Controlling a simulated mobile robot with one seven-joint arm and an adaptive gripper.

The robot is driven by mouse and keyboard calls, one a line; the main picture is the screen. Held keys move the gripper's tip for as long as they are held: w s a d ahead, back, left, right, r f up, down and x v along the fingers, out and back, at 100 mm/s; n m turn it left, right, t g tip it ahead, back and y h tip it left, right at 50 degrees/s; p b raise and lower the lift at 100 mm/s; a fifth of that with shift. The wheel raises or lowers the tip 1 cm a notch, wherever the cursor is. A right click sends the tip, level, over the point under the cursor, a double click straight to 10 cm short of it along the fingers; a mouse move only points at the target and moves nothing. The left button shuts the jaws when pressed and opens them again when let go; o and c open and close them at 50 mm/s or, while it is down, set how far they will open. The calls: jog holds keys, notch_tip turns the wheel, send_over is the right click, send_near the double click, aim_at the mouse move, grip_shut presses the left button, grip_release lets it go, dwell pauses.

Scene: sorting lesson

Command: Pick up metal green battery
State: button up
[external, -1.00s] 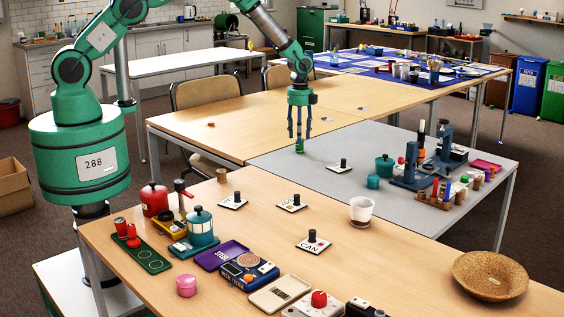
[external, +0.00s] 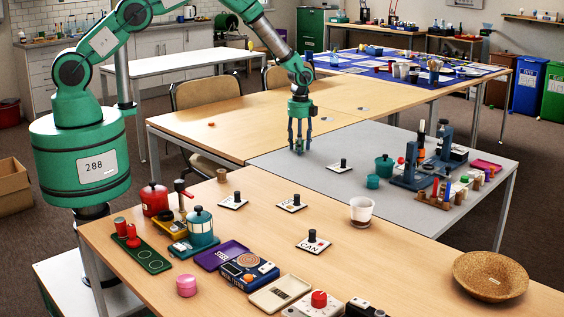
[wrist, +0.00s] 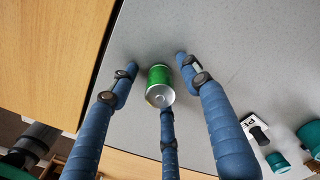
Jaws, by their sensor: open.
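The metal green battery (wrist: 158,78) is a small green cylinder with a bare silver end. It stands on the grey tabletop (wrist: 225,45), close to the wooden table edge. My gripper (external: 299,147) is lowered over it, with three blue fingers spread around it. In the wrist view two fingers are at its left and right and the third is in front. Gaps show between the side fingers and the battery; whether the front finger touches it I cannot tell. In the external view the fingers mostly hide the battery.
A white card with a black knob (external: 341,166) lies right of my gripper. Beyond it are a teal pot (external: 384,165) and a blue stand (external: 411,168). A wooden table (external: 205,122) adjoins at left. The grey surface around the battery is clear.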

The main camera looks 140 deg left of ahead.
grip_shut()
jog(key=shift+r, duration=0.1)
jog(key=shift+r, duration=0.8)
notch_tip(320, 180, up, 2)
jog(key=shift+d+p, duration=0.15)
jog(key=shift+p, duration=0.3)
jog(key=s+d, duration=0.2)
jog(key=d, duration=0.2)
jog(key=s+d+p, duration=0.1)
jog(key=s+d, duration=0.1)
jog(key=d, duration=0.3)
jog(key=s+d+r, duration=0.1)
jog(key=s+d, duration=0.1)
jog(key=d, duration=0.3)
jog(key=shift+s+d+r, duration=0.1)
jog(key=shift+s+d, duration=0.1)
